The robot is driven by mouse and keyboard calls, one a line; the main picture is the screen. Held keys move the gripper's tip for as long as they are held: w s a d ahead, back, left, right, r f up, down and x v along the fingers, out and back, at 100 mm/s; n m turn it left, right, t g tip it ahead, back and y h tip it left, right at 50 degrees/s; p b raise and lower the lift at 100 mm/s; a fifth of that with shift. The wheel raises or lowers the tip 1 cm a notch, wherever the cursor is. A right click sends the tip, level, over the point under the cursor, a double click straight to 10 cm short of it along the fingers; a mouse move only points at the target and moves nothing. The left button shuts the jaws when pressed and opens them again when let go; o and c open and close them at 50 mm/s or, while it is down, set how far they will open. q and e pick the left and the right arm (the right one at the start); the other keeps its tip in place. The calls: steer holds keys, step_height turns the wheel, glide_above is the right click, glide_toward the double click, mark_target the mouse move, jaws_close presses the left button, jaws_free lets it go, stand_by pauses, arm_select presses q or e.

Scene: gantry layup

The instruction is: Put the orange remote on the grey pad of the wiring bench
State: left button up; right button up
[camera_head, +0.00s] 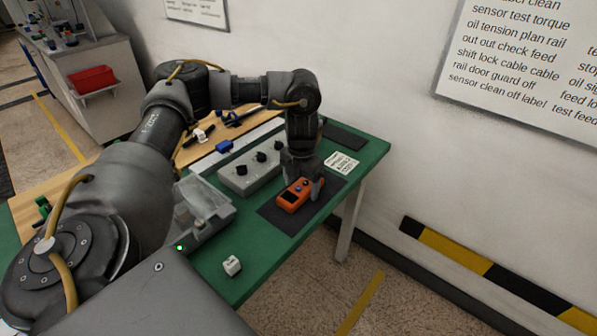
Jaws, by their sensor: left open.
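The orange remote (294,196), with a dark screen and small buttons, is on the dark grey pad (279,220) near the right end of the green-topped wiring bench (233,278). My left gripper (302,188) points down over the pad, with its fingers at the remote, one beside its right end. It is open. The far finger and any contact are partly hidden by the gripper and the remote. My right gripper is not in view.
A grey box with black knobs (249,170) stands left of the pad. A clear bin (203,208) and a small white block (232,265) are nearer. A white label card (341,163) and another dark pad (344,136) lie behind. The wall is close behind the bench.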

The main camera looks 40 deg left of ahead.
mark_target(305, 188)
arm_select(q)
step_height(305, 188, up, 12)
steer(key=p, duration=0.2)
steer(key=shift+d+f, duration=0.15)
steer(key=shift+d, duration=0.3)
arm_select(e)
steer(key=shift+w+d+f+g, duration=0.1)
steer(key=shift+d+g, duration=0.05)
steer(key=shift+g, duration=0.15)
arm_select(q)
steer(key=shift+w+p, duration=0.15)
steer(key=shift+p, duration=0.2)
